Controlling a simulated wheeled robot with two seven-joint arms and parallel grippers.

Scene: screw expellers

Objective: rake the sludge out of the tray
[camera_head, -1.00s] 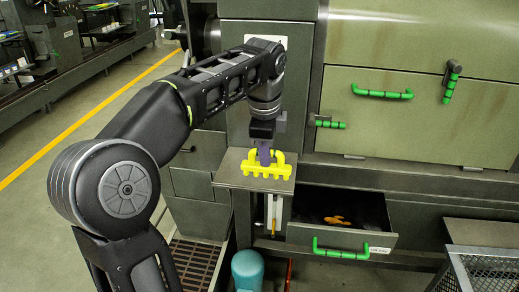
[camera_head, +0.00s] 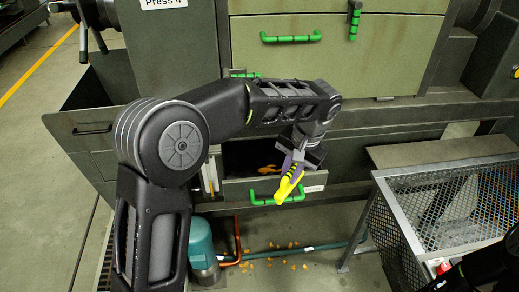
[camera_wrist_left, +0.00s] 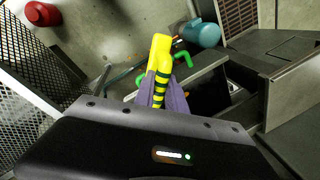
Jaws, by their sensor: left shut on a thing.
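A yellow rake (camera_head: 288,188) is held in my left gripper (camera_head: 293,168), whose purple fingers are shut on its black-banded handle. The rake also shows in the left wrist view (camera_wrist_left: 160,48), pointing away from the fingers (camera_wrist_left: 163,100). The tray (camera_head: 235,192) is an open drawer with a green front handle (camera_head: 262,200), low on the press. Orange sludge (camera_head: 267,169) lies inside it. In the head view, the rake overlaps the right part of the tray's front; whether it touches cannot be told. The arm hides part of the tray. My right gripper is out of view.
A mesh-sided bin (camera_head: 440,205) stands right of the tray, with a metal ledge (camera_head: 440,151) behind it. A teal motor (camera_head: 202,245) and pipes (camera_head: 290,250) are below the tray. Orange bits (camera_head: 290,263) lie on the floor.

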